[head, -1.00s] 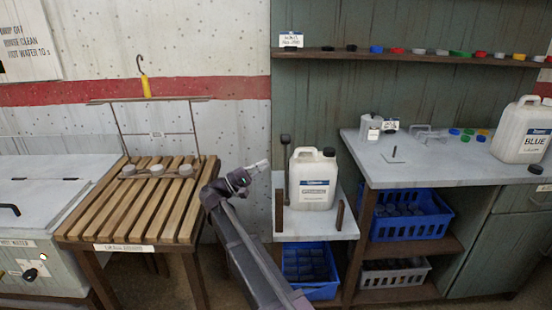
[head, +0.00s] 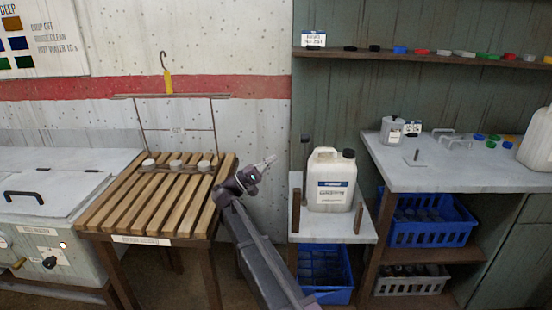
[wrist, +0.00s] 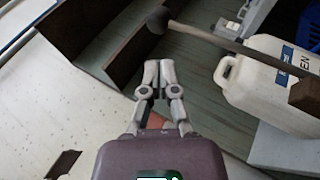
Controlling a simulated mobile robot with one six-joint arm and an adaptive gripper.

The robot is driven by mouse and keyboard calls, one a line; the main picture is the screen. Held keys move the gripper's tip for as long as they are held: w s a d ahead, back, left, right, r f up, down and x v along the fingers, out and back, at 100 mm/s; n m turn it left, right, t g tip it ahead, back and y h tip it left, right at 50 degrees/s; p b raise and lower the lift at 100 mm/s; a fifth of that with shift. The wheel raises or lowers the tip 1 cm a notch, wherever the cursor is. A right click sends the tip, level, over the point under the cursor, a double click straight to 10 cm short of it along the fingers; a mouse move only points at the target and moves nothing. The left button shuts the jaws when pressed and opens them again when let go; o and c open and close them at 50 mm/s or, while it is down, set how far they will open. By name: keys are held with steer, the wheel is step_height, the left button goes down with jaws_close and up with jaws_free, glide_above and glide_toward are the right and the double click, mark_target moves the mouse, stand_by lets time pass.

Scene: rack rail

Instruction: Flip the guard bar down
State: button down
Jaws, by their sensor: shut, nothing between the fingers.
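The guard bar (head: 304,168) stands upright at the left of the white jug (head: 332,183), with a dark knob on top. In the wrist view the bar (wrist: 225,43) runs from its dark knob (wrist: 158,20) to a brown post (wrist: 306,92) by the jug (wrist: 262,78). My gripper (head: 273,159) is shut and empty, left of the bar and apart from it in the head view. In the wrist view my gripper (wrist: 158,64) has its fingertips together below the knob, touching nothing that I can see.
A slatted wooden rack (head: 155,205) stands left of my arm. The jug sits on a low shelf (head: 335,232) between brown posts. Bare wall lies behind my gripper.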

steer(key=p+x, duration=0.4)
steer(key=x, duration=0.5)
steer(key=shift+d, duration=0.1)
stand_by(0.3)
